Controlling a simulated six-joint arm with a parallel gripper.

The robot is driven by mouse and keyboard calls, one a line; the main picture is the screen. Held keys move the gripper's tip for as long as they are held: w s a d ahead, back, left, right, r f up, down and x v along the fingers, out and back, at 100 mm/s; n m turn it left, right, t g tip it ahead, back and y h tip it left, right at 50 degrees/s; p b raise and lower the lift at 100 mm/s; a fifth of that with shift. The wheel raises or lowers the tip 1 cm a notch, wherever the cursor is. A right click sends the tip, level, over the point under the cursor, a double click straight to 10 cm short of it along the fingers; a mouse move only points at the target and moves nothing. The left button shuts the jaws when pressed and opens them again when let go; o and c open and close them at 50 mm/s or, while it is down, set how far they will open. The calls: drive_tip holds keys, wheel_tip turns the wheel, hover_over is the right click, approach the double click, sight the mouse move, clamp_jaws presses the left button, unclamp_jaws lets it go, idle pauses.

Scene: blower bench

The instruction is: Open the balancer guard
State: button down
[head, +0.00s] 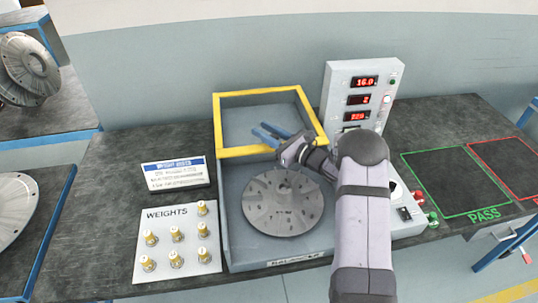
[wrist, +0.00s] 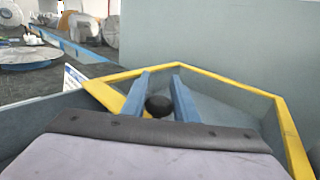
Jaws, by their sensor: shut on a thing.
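The balancer guard is a yellow frame (head: 240,152) around a see-through opening at the back of the grey balancer (head: 232,243). It appears raised, and the round grey rotor (head: 284,204) lies uncovered in front of it. My gripper (head: 266,134) is at the guard's front bar, with its blue fingers reaching over it. In the wrist view my gripper (wrist: 158,84) has its fingers on either side of a black knob (wrist: 158,106), shut on it. The yellow frame (wrist: 228,82) spreads around and behind the fingers. The knob is hidden in the head view.
A control box (head: 362,92) with red displays stands behind right. A weights board (head: 160,240) and a small sign (head: 175,173) are at left. Green PASS (head: 455,183) and red (head: 508,167) marked areas lie empty at right. My arm crosses the balancer's right side.

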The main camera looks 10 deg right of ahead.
sight(277, 134)
drive_tip(key=shift+w+b, duration=0.55)
drive_tip(key=shift+w, duration=0.8)
drive_tip(key=c, duration=1.4)
unclamp_jaws()
drive_tip(key=shift+f, duration=0.1)
drive_tip(key=b+v, duration=0.2)
drive_tip(key=v, duration=0.3)
drive_tip(key=shift+s+d, duration=0.25)
drive_tip(key=shift+s, duration=0.05)
drive_tip(key=shift+v, duration=0.8)
